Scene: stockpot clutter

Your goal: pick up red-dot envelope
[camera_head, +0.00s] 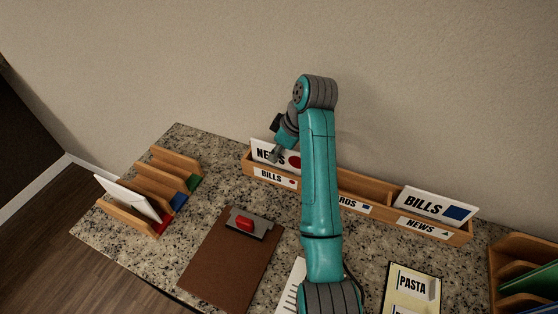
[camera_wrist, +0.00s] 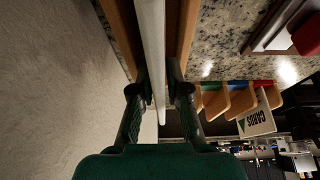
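The red-dot envelope (camera_head: 264,152) is white, with "NEWS" lettering partly covered by my gripper and a red dot. It stands in the left compartment of the long wooden holder (camera_head: 247,165), behind a "BILLS" label with a small red dot. In the wrist view the envelope (camera_wrist: 151,40) is seen edge-on as a white strip between the holder's wooden walls. My gripper (camera_head: 274,155) is at the envelope. In the wrist view its two fingers (camera_wrist: 157,82) stand apart, one on each side of the envelope. A gap shows on the right; contact on the left is unclear.
A "BILLS" envelope with a blue square (camera_head: 429,204) stands in the holder's right compartment. A stepped wooden rack (camera_head: 155,177) with a white envelope is at left. A brown clipboard (camera_head: 225,258) lies in front. A "PASTA" card (camera_head: 411,283) and another rack (camera_head: 512,250) are at right.

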